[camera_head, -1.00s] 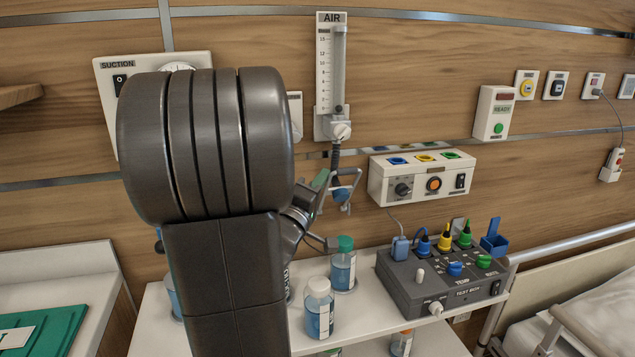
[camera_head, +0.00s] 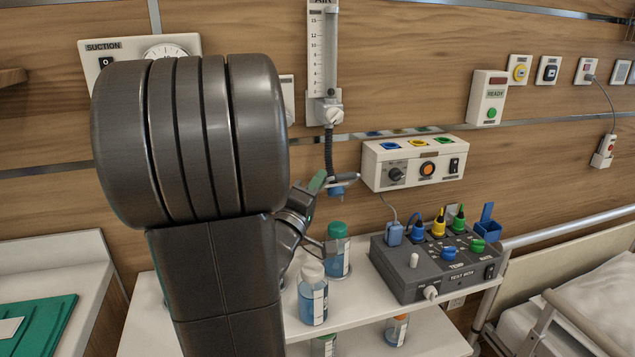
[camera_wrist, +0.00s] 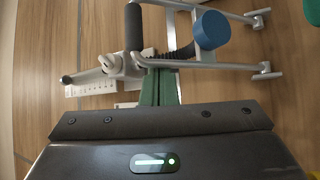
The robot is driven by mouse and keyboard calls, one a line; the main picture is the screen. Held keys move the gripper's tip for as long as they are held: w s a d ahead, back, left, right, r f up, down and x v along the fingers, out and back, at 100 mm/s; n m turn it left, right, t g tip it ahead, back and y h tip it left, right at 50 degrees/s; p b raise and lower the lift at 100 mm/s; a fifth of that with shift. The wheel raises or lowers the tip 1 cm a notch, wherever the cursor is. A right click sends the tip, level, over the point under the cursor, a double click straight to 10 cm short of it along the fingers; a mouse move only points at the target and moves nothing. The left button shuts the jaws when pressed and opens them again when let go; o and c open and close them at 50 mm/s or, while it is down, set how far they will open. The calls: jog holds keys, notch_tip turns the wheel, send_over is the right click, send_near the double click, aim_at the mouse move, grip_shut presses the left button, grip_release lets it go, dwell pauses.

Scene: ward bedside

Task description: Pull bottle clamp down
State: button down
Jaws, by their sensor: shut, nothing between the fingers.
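The bottle clamp (camera_head: 345,179), a pale metal frame with bars, is under the AIR flowmeter by a dark hose. In the wrist view the clamp (camera_wrist: 235,66) has two bars reaching right, a dark grip at upper left and a blue cap (camera_wrist: 210,30) between the bars. My gripper (camera_head: 317,182) is immediately left of the clamp in the head view. In the wrist view my gripper's green fingers (camera_wrist: 158,88) are together, empty, and overlap the frame's near bar. I cannot tell whether they touch it. My arm hides part of the wall and shelf.
The AIR flowmeter (camera_head: 322,60) is above the clamp, with a white control box (camera_head: 415,172) close right. Below, bottles with a green cap (camera_head: 337,250) and a white cap (camera_head: 313,295) stand on the shelf beside a grey test box (camera_head: 440,272).

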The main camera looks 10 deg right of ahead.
jog(key=shift+r, duration=0.1)
notch_tip(320, 180, up, 10)
jog(key=p, duration=0.2)
dwell(0.4)
